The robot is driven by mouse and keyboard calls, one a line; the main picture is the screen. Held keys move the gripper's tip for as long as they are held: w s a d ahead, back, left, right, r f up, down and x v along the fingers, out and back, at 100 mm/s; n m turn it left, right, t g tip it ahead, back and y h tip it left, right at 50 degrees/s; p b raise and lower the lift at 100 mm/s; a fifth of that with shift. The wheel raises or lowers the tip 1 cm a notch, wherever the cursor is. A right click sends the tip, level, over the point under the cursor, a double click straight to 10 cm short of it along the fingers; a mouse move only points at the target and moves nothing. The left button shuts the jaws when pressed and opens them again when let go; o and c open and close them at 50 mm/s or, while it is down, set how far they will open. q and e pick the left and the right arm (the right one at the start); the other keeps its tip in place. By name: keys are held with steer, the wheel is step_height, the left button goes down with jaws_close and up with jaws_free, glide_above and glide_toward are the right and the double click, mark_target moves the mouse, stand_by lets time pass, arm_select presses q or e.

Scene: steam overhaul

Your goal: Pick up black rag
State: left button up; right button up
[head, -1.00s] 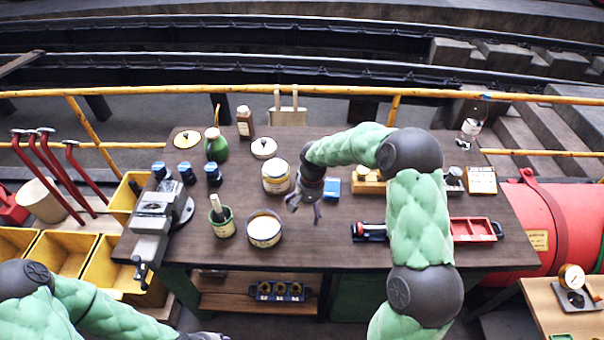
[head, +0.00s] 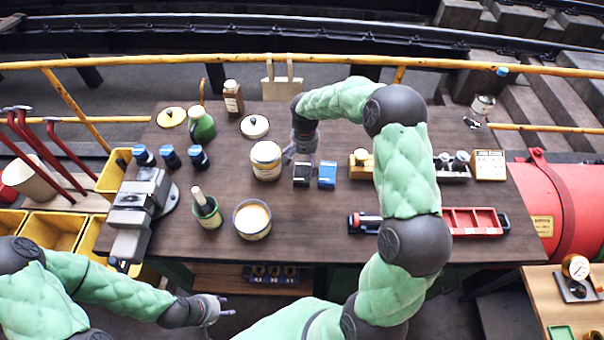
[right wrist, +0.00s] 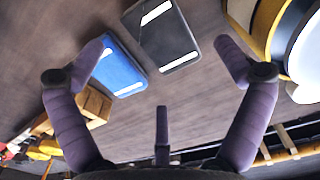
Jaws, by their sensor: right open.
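The black rag (head: 302,175) is a small, flat, dark folded piece on the workbench. It lies just left of a similar blue folded piece (head: 327,175). The right wrist view shows the black rag (right wrist: 164,36) at the top, with pale bands, beside the blue piece (right wrist: 120,72). My right gripper (head: 291,155) is over the bench just behind and left of the black rag, apart from it. In the right wrist view my right gripper (right wrist: 160,50) has its fingers wide apart and empty. My left gripper (head: 231,306) is low, in front of the bench, fingers apart and empty.
A cream-topped tin (head: 266,161) stands left of my right gripper. A wooden block (head: 361,164) and red tray (head: 473,221) are to the right. The bench's front middle is clear.

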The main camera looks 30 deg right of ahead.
mark_target(306, 171)
step_height(306, 171, down, 5)
steer(key=shift+s+d+f+b, duration=0.1)
steer(key=shift+s+d+b, duration=0.05)
steer(key=shift+b, duration=0.2)
steer(key=c, duration=1)
